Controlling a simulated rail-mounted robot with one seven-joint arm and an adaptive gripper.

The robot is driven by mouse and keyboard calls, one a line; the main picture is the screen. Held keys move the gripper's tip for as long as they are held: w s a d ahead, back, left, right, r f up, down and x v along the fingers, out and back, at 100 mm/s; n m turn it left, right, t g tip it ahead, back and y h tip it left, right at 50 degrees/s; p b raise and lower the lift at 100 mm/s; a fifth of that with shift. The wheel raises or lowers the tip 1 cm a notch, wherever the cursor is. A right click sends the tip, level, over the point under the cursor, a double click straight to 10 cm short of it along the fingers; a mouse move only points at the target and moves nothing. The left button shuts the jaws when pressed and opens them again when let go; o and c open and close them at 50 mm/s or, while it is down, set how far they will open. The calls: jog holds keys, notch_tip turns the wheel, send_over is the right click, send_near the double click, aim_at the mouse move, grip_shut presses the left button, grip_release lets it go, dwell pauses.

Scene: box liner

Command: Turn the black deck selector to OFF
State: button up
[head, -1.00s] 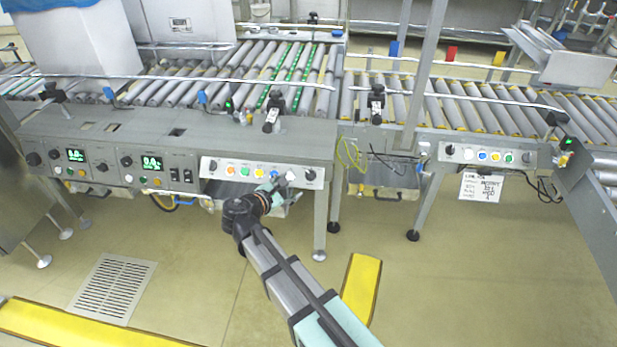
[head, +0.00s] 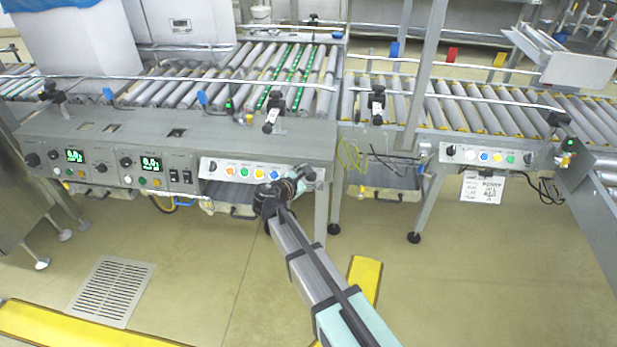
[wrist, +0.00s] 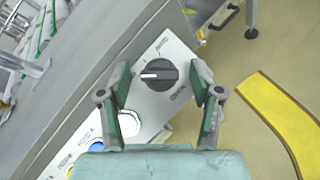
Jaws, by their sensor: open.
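A black rotary selector (wrist: 158,74) with a white pointer mark sits on the light panel plate. In the wrist view its mark points left, and small lettering beside it is too blurred to read. My gripper (wrist: 160,82) is open, with one finger on each side of the selector; contact with it cannot be made out. In the head view my gripper (head: 309,178) is at the right end of the left conveyor's button panel (head: 213,168) and hides the selector there.
White and blue buttons (wrist: 97,147) lie beside the selector on the same plate. Another black knob (head: 212,166) is at the panel's left end. A second button panel (head: 470,153) is on the right conveyor.

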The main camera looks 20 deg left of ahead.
jog(key=c, duration=1.2)
jog(key=shift+o, duration=0.3)
jog(key=shift+r+m+p, duration=0.1)
jog(key=shift+m+p, duration=0.2)
jog(key=shift+m, duration=0.1)
jog(key=m+g+h+p, duration=0.1)
jog(key=m, duration=0.1)
jog(key=m+g+p, duration=0.1)
jog(key=shift+w+a+r+m+h, duration=0.15)
jog(key=shift+a+m+h, duration=0.05)
jog(key=shift+m+h, duration=0.2)
jog(key=m+g+p, duration=0.2)
jog(key=m, duration=0.1)
jog(key=shift+h, duration=0.3)
jog(key=shift+m+g+p, duration=0.5)
jog(key=shift+m+p, duration=0.05)
jog(key=shift+m, duration=0.35)
